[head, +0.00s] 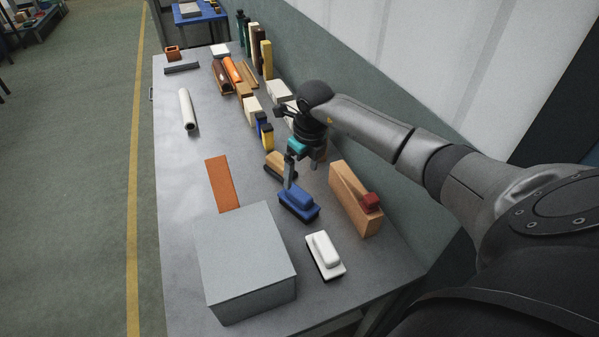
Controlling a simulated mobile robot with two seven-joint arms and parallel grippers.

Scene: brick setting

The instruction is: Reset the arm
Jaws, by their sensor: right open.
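My right arm comes in from the right edge. Its gripper (301,174) points down over the table, with its jaws open and apart. One grey finger reaches down just in front of a blue block-shaped brush (300,205); I cannot tell whether it touches it. I see nothing held between the fingers. A tan brush (277,163) lies just behind and left of the fingers, partly hidden. My left gripper is not in view.
The long grey table (180,235) holds a grey box (245,250), a white brush (325,252), a wooden block (352,205) with a red part, an orange plate (222,184) and a white roll (187,110). Several blocks and bottles line the wall side. The left side is mostly clear.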

